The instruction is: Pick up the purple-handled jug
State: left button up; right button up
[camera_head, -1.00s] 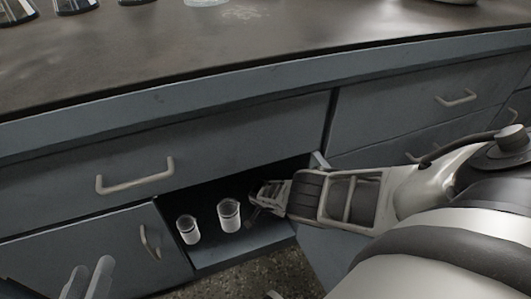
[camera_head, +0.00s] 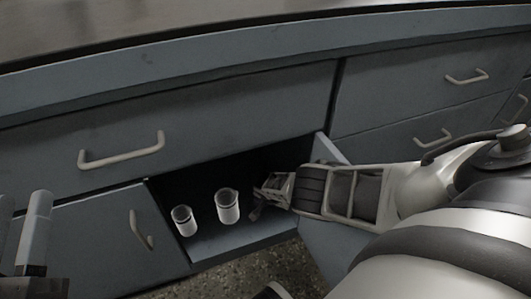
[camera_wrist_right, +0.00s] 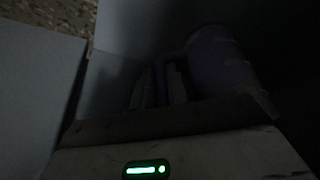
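In the right wrist view, a dim purple-tinted jug (camera_wrist_right: 222,62) stands close in front of my right gripper (camera_wrist_right: 160,88). Its handle curves toward the fingers and seems to lie between them. The fingers look apart, and I cannot see contact with the handle. In the head view, my right gripper (camera_head: 260,197) reaches into the open cabinet, just right of a pale jug-like vessel (camera_head: 228,207). A second pale vessel (camera_head: 185,221) stands left of it. Handle colours cannot be told there. My left gripper (camera_head: 22,225) is at the left edge, open and empty.
The open cabinet (camera_head: 240,242) is dark inside, and its opened door (camera_head: 333,149) is beside my right arm. Closed drawers with bar handles (camera_head: 122,151) lie above and to the right. The worktop (camera_head: 150,40) runs along the top.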

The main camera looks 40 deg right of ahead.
grip_shut()
jog(key=shift+r, duration=0.15)
jog(key=shift+r, duration=0.1)
